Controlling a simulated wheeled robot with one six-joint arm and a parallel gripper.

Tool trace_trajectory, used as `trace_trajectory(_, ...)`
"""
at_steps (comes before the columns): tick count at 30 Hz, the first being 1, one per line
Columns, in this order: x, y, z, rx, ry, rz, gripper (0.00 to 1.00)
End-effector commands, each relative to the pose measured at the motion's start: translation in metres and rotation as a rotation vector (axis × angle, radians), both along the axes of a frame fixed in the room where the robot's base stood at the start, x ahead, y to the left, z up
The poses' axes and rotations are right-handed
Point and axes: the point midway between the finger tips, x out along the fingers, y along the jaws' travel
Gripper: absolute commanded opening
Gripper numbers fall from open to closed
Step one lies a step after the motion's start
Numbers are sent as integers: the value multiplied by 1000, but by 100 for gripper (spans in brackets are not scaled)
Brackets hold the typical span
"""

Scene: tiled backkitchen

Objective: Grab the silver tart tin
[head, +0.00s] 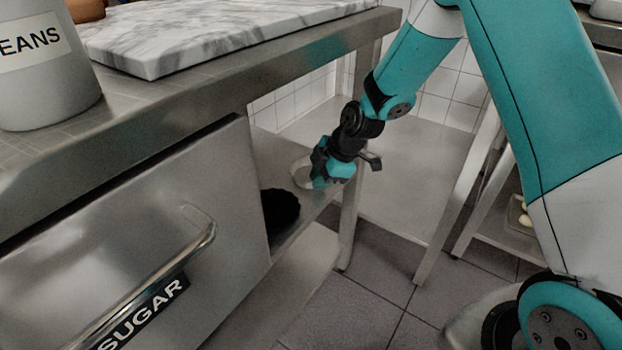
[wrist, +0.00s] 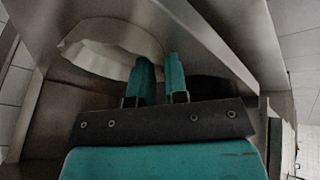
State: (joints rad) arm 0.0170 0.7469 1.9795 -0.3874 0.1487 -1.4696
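The silver tart tin (wrist: 110,45) is a pale, fluted, shallow tin, seen large at the upper left of the wrist view. In the head view the tin (head: 301,172) is a small pale shape on the shelf under the counter, partly hidden by my gripper (head: 318,168). In the wrist view my gripper (wrist: 160,60) has its two teal fingers close together, with a narrow gap between them. The left finger overlaps the tin, and the tin's right edge reaches the gap. I cannot tell whether the fingers press on the tin's wall.
A black fluted tin (head: 280,208) lies on the same shelf, nearer the drawer. The steel counter (head: 200,95) stands above, with a marble board (head: 160,60) and a beans canister (head: 45,75) on it. The drawer front (head: 130,240) and a table leg (head: 352,215) flank the shelf opening.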

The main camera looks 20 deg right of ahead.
Motion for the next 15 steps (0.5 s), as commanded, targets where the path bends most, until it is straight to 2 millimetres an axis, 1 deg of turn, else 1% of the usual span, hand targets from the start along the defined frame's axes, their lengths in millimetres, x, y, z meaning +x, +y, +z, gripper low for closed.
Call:
trace_trajectory(1,1,2,-5,0,1,0,14)
trace_trajectory(7,1,2,-4,0,0,0,14)
trace_trajectory(9,1,2,-4,0,0,0,0)
trace_trajectory(15,1,2,-3,0,0,0,0)
